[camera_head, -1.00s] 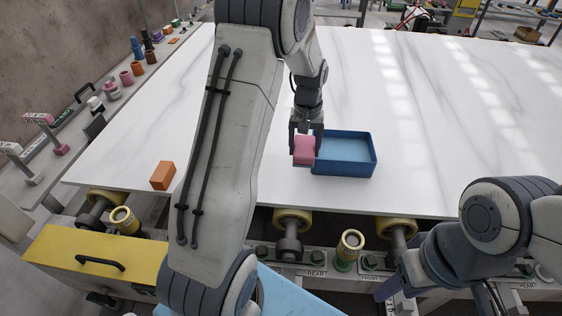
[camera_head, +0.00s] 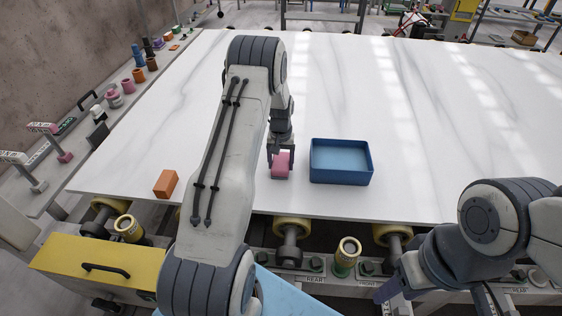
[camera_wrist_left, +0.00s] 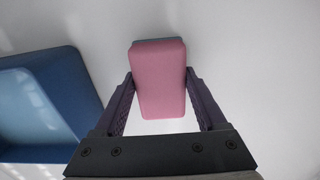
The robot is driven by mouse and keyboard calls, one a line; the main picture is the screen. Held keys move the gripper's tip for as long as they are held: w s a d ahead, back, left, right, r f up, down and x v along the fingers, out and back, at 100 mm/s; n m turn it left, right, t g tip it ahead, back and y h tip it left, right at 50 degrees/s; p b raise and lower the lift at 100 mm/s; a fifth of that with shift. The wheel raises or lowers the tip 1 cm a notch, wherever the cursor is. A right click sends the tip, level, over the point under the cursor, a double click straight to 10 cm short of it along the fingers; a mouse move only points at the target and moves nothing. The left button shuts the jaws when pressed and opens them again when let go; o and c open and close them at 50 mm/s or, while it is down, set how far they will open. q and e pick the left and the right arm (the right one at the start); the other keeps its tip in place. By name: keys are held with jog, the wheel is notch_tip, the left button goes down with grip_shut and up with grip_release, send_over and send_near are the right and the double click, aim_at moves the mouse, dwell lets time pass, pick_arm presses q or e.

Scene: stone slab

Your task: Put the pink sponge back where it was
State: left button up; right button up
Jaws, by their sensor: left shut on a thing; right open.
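The pink sponge (camera_head: 281,170) is between the fingers of my left gripper (camera_head: 281,158), which is shut on it. It is at the front part of the white slab, left of the blue tray. In the left wrist view the sponge (camera_wrist_left: 159,78) stands out past the fingertips of the left gripper (camera_wrist_left: 160,100), with a darker layer along its far edge. I cannot tell whether it touches the slab. My right gripper (camera_head: 385,290) is open, low at the front of the slab, partly cut off by the frame and empty as far as I see.
The blue tray (camera_head: 340,181) stands just right of the sponge, empty, and shows in the left wrist view (camera_wrist_left: 75,85). An orange block (camera_head: 166,183) lies at the slab's front left. The white slab (camera_head: 440,130) is otherwise clear. Yellow rollers (camera_head: 292,228) run along its front edge.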

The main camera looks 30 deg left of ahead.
aim_at(281, 162)
pick_arm(q)
jog(key=shift+f, duration=0.1)
jog(key=o, duration=1.2)
jog(key=shift+o, duration=0.2)
notch_tip(281, 162, up, 11)
jog(key=b, duration=0.2)
jog(key=s+d+r+m, duration=0.2)
jog(key=d+r, duration=0.1)
jog(key=d, duration=0.4)
jog(key=s+d+r+m, duration=0.1)
jog(key=s+d+r, duration=0.2)
jog(key=d, duration=0.4)
jog(key=s+d+r+m, duration=0.2)
jog(key=d+r, duration=0.1)
jog(key=d, duration=0.3)
jog(key=s+d+m, duration=0.3)
jog(key=s+d, duration=0.2)
jog(key=s, duration=0.7)
jog(key=s+d+m+h, duration=0.1)
jog(key=s+d+m, duration=0.3)
jog(key=s, duration=0.9)
jog(key=shift+d+r+m, duration=0.3)
jog(key=shift+d+r, duration=0.15)
jog(key=shift+d, duration=0.65)
